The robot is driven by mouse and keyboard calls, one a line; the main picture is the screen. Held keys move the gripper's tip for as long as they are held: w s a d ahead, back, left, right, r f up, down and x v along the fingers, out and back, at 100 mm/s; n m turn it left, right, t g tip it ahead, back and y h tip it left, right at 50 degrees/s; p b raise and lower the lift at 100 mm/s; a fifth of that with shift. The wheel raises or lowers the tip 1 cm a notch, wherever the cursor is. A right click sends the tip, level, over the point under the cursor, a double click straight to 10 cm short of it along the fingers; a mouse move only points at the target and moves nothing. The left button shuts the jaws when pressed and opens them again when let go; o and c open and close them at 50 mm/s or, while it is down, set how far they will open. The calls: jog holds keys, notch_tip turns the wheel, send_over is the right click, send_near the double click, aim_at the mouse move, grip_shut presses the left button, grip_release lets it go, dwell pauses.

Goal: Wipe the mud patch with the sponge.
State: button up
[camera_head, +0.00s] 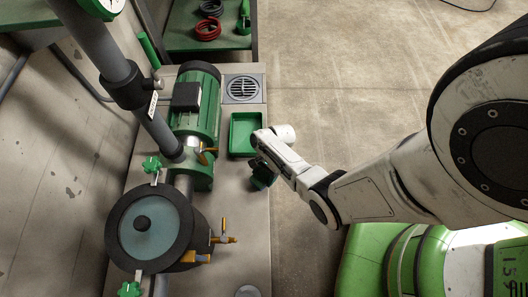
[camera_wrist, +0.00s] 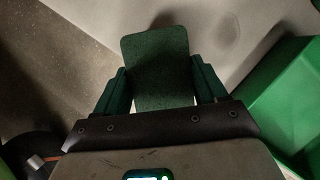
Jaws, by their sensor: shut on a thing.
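My gripper (camera_wrist: 160,88) is shut on a dark green, rough-faced sponge (camera_wrist: 157,60), which sticks out past the green finger pads in the wrist view. In the head view my gripper (camera_head: 262,176) is over the right edge of the bench, just below the green tray; the sponge cannot be told apart from the fingers there. A faint dark grey-brown patch (camera_wrist: 223,32) shows on the pale bench top beyond the sponge's right side in the wrist view. It may be the mud patch or a shadow; I cannot tell. No mud shows clearly in the head view.
The green tray (camera_head: 233,138) stands on the bench, with a drain grate (camera_head: 242,89) behind it. A green motor (camera_head: 197,118), a round pump housing (camera_head: 150,231) and brass valves (camera_head: 224,239) fill the bench's left. Open floor (camera_head: 345,90) lies to the right.

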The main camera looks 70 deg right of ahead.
jog(key=shift+r+p, duration=2.35)
jog(key=shift+r, duration=0.2)
